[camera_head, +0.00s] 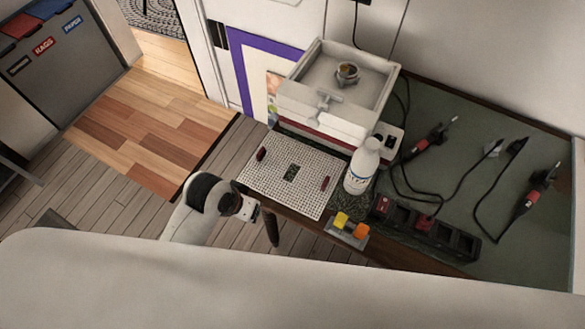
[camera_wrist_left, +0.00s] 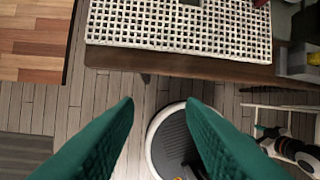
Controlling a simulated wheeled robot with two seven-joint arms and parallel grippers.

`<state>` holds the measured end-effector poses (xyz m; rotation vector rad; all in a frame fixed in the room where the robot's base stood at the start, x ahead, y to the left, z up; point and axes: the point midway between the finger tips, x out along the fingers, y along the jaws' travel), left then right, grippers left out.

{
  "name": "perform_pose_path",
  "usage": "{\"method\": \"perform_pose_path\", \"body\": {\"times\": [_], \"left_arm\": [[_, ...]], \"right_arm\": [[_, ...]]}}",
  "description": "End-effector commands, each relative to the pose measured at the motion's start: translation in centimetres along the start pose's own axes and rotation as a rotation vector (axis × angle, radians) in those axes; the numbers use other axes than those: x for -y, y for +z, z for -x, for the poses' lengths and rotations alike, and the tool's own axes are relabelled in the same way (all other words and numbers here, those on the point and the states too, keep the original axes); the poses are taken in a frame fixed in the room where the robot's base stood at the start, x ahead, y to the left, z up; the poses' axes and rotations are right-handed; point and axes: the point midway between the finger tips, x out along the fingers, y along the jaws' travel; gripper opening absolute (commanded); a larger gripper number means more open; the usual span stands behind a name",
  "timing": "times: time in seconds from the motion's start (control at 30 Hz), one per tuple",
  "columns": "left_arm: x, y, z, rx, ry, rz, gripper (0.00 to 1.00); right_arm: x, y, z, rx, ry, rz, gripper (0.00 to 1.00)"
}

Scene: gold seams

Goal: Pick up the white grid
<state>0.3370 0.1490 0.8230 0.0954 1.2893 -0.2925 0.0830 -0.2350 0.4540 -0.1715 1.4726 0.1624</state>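The white grid (camera_head: 265,183) is a flat perforated panel with two dark red handles and a dark rectangular opening in its middle. It lies at the table's left front edge. Its near part also shows across the top of the left wrist view (camera_wrist_left: 150,25). My left gripper (camera_head: 271,228) is at the front of the table, close to the grid's near edge and apart from it. In the left wrist view its two green fingers (camera_wrist_left: 159,105) are spread with nothing between them. My right gripper is not in either view.
A white bottle (camera_head: 362,168) stands right of the grid. A white sink-like box (camera_head: 325,120) stands behind it. A small holder with yellow and orange blocks (camera_head: 347,229) is at the front edge. A power strip (camera_head: 425,228) and corded tools lie to the right.

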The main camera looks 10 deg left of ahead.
Motion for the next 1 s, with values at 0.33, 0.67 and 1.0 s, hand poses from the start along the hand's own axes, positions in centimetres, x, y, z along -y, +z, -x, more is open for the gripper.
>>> {"method": "perform_pose_path", "body": {"times": [0.33,0.67,1.0], "left_arm": [[2.1,8.1,1.5,-0.077,-0.061,-0.119,0.36],[-2.0,17.1,3.2,-0.249,0.044,-0.122,0.36],[-4.0,18.5,2.4,-0.295,0.083,-0.087,0.36]], "right_arm": [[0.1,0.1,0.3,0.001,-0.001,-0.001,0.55],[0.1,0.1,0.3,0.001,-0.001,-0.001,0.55],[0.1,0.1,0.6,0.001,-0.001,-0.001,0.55]]}}
